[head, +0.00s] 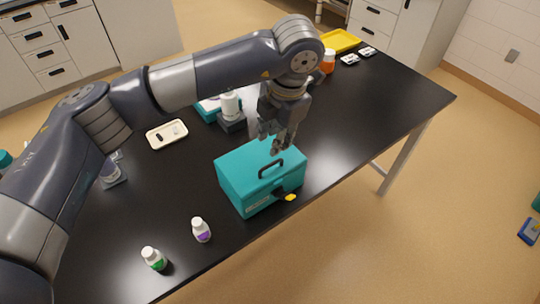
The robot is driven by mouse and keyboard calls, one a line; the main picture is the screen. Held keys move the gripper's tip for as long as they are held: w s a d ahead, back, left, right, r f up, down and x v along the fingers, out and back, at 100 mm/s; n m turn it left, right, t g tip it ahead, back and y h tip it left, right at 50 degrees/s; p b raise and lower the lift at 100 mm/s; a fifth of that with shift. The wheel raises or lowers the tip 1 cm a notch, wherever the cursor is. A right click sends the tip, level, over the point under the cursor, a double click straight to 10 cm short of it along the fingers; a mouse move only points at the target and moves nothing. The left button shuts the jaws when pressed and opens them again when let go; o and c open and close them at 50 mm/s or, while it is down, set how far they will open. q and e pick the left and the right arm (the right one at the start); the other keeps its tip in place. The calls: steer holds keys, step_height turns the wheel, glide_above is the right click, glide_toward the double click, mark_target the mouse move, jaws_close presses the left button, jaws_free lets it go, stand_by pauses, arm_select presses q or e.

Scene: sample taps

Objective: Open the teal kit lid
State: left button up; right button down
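The teal kit (240,185) is a box on the black table near its front edge. Its lid (236,164) lies shut and carries a dark handle (270,168). A dark latch-like part with a yellow tip (290,197) sticks out at its front right. My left gripper (274,148) points down over the back part of the lid, just behind the handle. Its fingers look close to the lid, but I cannot tell if they touch it or how far apart they are. My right gripper is not in view.
The black table (370,105) is clear to the right of the kit. A purple-labelled bottle (201,230) and a green-labelled bottle (154,259) stand at front left. A white tray (167,134), a device with a white top (230,108) and an orange bottle (328,61) stand farther back.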

mark_target(269, 165)
arm_select(q)
steer(key=f+p, duration=0.1)
steer(key=f, duration=0.2)
steer(key=f+p, duration=0.1)
steer(key=f, duration=0.2)
steer(key=w+a+f+p, duration=0.1)
steer(key=f+p, duration=0.1)
steer(key=f, duration=0.1)
steer(key=shift+w, duration=0.1)
steer(key=shift+f, duration=0.65)
steer(key=shift+w, duration=0.1)
jaws_close()
